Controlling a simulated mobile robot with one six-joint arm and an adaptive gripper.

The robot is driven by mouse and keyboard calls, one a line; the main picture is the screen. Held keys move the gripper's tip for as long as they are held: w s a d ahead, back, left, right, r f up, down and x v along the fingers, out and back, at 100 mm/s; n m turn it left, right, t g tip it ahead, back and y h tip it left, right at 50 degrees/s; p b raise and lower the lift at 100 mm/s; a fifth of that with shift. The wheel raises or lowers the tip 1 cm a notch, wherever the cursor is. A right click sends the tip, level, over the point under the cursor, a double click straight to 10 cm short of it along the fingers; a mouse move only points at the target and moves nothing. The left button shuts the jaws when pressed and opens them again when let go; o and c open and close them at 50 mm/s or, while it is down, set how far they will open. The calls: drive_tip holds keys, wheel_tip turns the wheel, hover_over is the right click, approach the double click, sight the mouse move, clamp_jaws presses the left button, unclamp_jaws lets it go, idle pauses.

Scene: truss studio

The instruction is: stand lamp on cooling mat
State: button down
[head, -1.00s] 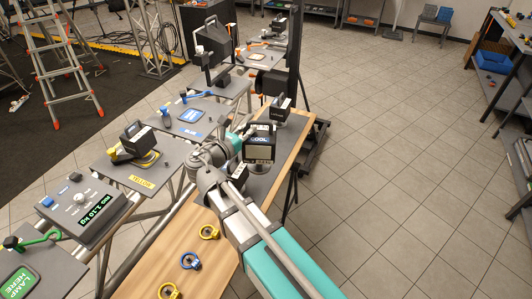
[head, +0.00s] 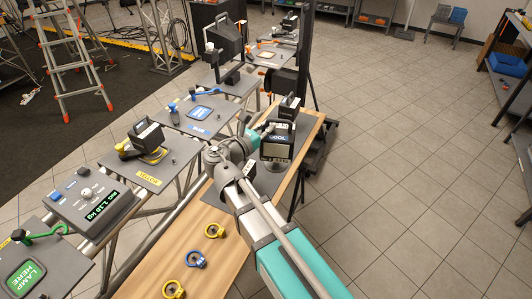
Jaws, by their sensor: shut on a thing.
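A black work lamp (head: 277,141) with a "COOL" label stands upright at the far end of the wooden bench. My gripper (head: 264,131) reaches it from the left and is shut on it, with the fingers small and partly hidden. The dark grey mat (head: 269,184) lies on the bench below and in front of the lamp, partly covered by my arm. I cannot tell whether the lamp's base touches the mat.
Another black lamp (head: 288,107) stands just behind. Blue (head: 196,260) and yellow rings lie on the near bench. Open floor lies right.

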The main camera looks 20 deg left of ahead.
drive_tip(key=w+a+f+n+y+b, duration=0.3)
drive_tip(key=w+a+y, duration=0.2)
drive_tip(key=a, duration=0.2)
drive_tip(key=w+a+f+n+y+b, duration=0.3)
drive_tip(key=w+a+f+y+b, duration=0.1)
drive_tip(key=a, duration=0.4)
drive_tip(key=w+a+f+n+g+y+b, duration=0.1)
drive_tip(key=w+a+f+n+y+b, duration=0.3)
drive_tip(key=w+a+y, duration=0.2)
drive_tip(key=shift+w+a+f, duration=0.2)
drive_tip(key=shift+w+a, duration=0.4)
drive_tip(key=shift+a, duration=0.2)
drive_tip(key=shift+w+d, duration=0.1)
drive_tip(key=w+d+f+b, duration=0.8)
drive_tip(key=d+f+b, duration=0.1)
drive_tip(key=d, duration=0.1)
drive_tip(key=shift+w, duration=0.1)
